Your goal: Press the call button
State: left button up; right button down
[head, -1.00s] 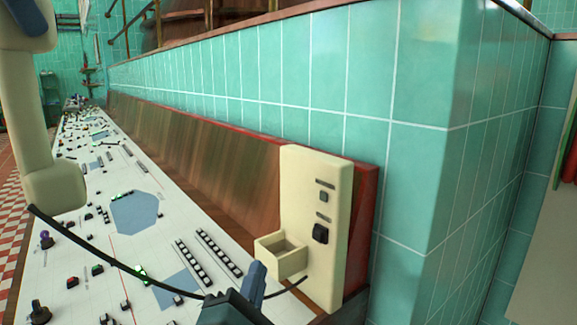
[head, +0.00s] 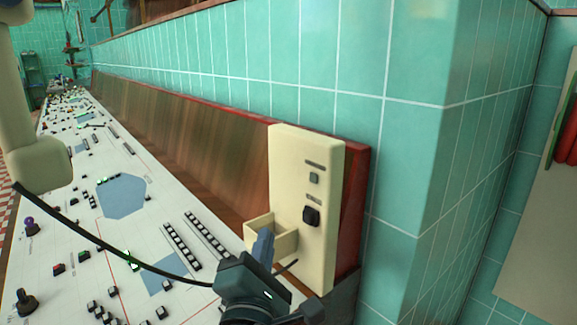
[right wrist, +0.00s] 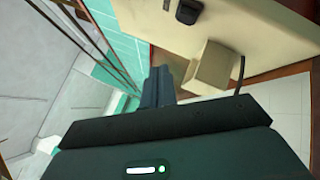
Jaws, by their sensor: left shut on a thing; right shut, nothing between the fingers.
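A cream wall panel (head: 295,190) stands at the console's end. It bears a small grey-green square button (head: 314,178) and, below it, a black raised switch (head: 311,216); their labels are too small to read. The black switch also shows in the right wrist view (right wrist: 189,11).
A black cord (head: 100,248) runs from the handset behind my right gripper to the panel's foot. The white console (head: 75,215) carries several knobs and switches. A teal tiled wall (head: 400,150) rises behind and right of the panel.

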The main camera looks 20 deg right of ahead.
aim_at(299, 228)
pick_arm(q)
jog(key=shift+r, duration=0.25)
pick_arm(e)
jog(key=shift+w+d, duration=0.3)
jog(key=shift+d, duration=0.6)
jog(key=shift+w+d, duration=0.35)
jog(key=shift+d, duration=0.55)
jog(key=shift+w+d, duration=0.3)
jog(key=shift+d, duration=0.6)
pick_arm(q)
jog(key=shift+r+p, duration=0.1)
jog(key=shift+p, duration=0.25)
pick_arm(e)
jog(key=shift+w+d, duration=0.1)
pick_arm(q)
jog(key=shift+r, duration=0.1)
pick_arm(e)
jog(key=shift+d, duration=0.3)
pick_arm(q)
jog(key=shift+r, duration=0.1)
pick_arm(e)
jog(key=shift+w+d, duration=0.2)
jog(key=shift+d, duration=0.1)
pick_arm(q)
jog(key=shift+r+p, duration=0.1)
jog(key=shift+p, duration=0.2)
pick_arm(e)
jog(key=shift+s+a, duration=0.3)
jog(key=shift+a, duration=0.45)
